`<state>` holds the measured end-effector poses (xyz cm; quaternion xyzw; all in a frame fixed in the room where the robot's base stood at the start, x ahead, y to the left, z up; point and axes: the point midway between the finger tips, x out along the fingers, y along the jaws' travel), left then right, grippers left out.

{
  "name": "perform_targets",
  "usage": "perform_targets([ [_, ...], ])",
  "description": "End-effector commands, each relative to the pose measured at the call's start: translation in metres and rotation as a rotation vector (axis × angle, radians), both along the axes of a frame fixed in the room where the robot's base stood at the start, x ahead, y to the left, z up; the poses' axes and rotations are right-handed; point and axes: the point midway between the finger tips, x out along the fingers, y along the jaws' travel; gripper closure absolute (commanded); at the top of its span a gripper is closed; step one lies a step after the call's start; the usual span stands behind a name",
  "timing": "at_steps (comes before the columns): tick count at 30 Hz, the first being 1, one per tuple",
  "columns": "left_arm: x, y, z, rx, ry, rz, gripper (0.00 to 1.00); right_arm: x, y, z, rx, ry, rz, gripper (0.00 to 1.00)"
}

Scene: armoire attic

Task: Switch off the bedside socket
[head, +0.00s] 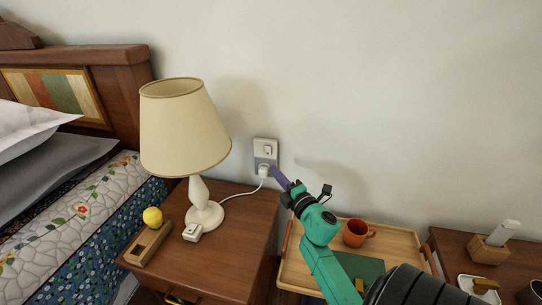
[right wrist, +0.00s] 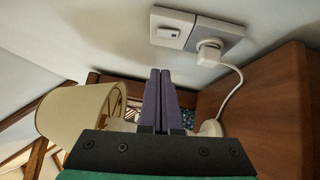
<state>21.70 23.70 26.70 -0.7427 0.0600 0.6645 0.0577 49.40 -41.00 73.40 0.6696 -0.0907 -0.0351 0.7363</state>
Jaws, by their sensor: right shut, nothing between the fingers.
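The bedside socket (head: 258,154) is on the wall behind the nightstand, with a rocker switch (head: 267,150) in its upper part and a white plug (head: 263,169) in its lower part. The right wrist view also shows the switch (right wrist: 168,32) and the plug (right wrist: 208,54), above my fingers. I cannot tell the rocker's position. My right gripper (head: 273,170) is shut and empty, its purple fingertips beside the plug and below the switch in the head view. In the right wrist view, the fingers (right wrist: 160,74) appear apart from the socket. My left gripper is not in view.
A cream-shaded lamp (head: 184,125) stands on the nightstand (head: 246,220), its cord running to the plug. A tray (head: 294,262) with an orange mug (head: 357,233) is under my right arm.

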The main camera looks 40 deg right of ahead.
Motion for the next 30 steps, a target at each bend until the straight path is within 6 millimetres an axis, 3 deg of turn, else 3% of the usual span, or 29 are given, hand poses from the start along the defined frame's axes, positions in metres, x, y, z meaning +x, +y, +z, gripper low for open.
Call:
perform_targets([
  [6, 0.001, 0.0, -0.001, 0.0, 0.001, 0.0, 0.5, 0.048, -0.009, 0.005, 0.0, -0.002, 0.0, 1.0],
  [12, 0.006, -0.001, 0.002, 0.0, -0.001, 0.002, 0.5, 0.068, -0.034, 0.008, -0.002, 0.0, 0.0, 1.0],
  [19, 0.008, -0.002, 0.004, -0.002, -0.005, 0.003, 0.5, 0.072, -0.042, 0.009, 0.001, 0.0, -0.001, 1.0],
  [28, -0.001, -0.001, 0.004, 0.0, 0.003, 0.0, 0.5, 0.073, -0.042, 0.012, 0.008, 0.005, 0.0, 1.0],
  [30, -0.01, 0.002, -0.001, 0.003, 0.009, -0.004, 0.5, 0.073, -0.043, 0.014, 0.019, 0.013, 0.0, 1.0],
])
